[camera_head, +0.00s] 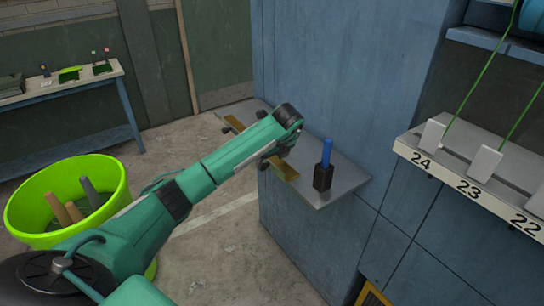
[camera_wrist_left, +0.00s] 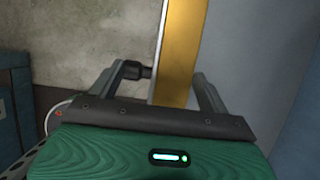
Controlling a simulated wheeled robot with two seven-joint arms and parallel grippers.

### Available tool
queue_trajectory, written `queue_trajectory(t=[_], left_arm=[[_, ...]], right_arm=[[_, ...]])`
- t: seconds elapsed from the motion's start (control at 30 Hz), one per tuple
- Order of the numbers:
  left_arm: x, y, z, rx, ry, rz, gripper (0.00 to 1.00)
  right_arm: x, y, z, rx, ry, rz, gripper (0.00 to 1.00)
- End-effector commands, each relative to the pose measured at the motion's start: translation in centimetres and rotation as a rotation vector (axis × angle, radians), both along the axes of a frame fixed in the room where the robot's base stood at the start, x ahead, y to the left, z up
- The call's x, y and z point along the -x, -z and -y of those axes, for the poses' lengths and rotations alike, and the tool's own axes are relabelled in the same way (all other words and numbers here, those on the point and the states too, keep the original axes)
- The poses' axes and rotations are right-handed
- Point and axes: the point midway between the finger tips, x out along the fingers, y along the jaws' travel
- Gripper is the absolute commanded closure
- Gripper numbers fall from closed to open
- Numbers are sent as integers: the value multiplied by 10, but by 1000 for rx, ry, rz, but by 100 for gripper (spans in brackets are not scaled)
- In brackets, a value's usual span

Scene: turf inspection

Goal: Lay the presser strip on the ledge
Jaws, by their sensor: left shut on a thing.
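The presser strip (camera_head: 285,170) is a long, flat, brass-yellow bar. My left gripper (camera_head: 268,158) is shut on the strip. In the left wrist view the strip (camera_wrist_left: 179,50) runs upward between the two fingers (camera_wrist_left: 168,88). My right gripper is in neither view.
A blue-handled tool (camera_head: 326,153) stands upright in a dark block (camera_head: 322,179) at the ledge's near end. A lime bucket (camera_head: 110,168) holding several bars stands at left. A side table (camera_head: 60,90) is behind it. A numbered white shelf (camera_head: 470,165) is at right.

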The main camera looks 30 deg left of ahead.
Motion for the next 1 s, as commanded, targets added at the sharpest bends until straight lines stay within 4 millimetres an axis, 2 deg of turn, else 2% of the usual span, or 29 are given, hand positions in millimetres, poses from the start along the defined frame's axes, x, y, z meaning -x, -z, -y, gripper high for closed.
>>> queue_trajectory(t=[0.27,0.3,0.4,0.63,0.73,0.87,1.0], left_arm=[[0,-1,0,1,-1,1,60],[0,-1,0,1,-1,1,18],[0,0,0,1,-1,1,0],[0,0,0,1,0,0,0],[1,-6,3,1,-1,1,0],[3,-23,10,0,1,5,0],[8,-54,21,-1,1,7,0]], right_arm=[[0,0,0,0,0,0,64],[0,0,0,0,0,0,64],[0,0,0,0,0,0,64],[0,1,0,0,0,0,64],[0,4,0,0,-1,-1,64],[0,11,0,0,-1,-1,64],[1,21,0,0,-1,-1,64]])
